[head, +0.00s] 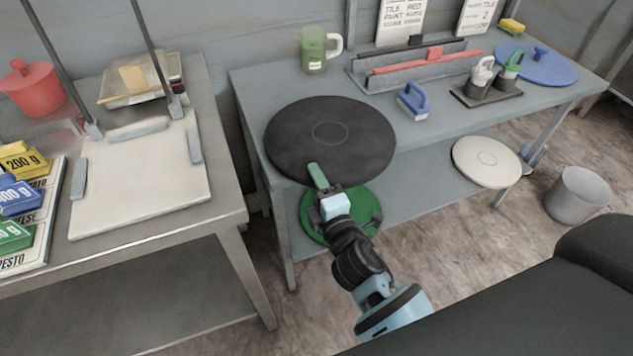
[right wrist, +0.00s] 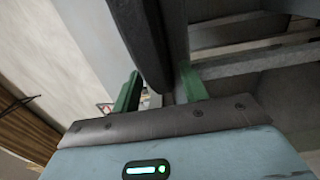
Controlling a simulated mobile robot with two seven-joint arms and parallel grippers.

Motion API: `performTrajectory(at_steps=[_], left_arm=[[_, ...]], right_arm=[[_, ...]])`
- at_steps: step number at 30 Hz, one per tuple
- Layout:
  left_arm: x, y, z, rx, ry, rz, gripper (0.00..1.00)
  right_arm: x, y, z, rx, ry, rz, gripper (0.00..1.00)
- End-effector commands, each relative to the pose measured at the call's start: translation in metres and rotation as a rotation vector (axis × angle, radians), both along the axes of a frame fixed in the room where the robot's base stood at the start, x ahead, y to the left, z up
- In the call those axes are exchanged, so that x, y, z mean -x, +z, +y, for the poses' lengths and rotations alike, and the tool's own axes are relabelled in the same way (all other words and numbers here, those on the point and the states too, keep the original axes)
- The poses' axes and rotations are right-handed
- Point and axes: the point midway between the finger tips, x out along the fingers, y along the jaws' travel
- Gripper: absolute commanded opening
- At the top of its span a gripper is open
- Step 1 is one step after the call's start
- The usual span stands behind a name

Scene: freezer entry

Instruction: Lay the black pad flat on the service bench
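The black pad (head: 340,158) is a large round disc with a faint ring at its centre. It lies flat, as far as I can tell, on the left end of the grey service bench (head: 432,148), its near rim slightly past the front edge. My right gripper (head: 317,176) is at this rim, one green finger showing over it. In the right wrist view the pad's dark rim (right wrist: 140,40) passes between the two green fingers (right wrist: 160,90), which stand apart with a gap on one side. My left gripper is out of view.
A green mug (head: 313,52), a rack (head: 415,66), a blue-handled brush (head: 412,101) and a blue disc (head: 537,64) stand on the bench. A green disc (head: 312,215) and a white disc (head: 487,162) lie below. A steel table (head: 225,190) stands left.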

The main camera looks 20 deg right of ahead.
Motion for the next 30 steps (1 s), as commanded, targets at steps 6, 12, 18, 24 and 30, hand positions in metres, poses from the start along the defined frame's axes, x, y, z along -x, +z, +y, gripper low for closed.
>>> performTrajectory(at_steps=[6, 12, 18, 24, 30], left_arm=[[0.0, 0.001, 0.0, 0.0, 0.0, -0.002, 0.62], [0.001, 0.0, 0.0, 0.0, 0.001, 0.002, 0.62], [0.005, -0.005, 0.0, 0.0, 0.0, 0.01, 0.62], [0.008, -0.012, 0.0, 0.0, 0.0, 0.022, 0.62], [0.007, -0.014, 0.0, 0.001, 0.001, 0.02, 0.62]], right_arm=[[0.0, 0.002, 0.0, 0.0, 0.0, 0.0, 0.43], [0.017, 0.001, 0.0, 0.0, 0.0, 0.003, 0.43], [0.056, 0.0, -0.002, 0.0, 0.0, 0.004, 0.43], [0.092, 0.0, -0.003, -0.001, -0.001, 0.005, 0.43], [0.114, 0.0, -0.004, -0.002, -0.001, 0.003, 0.43]])
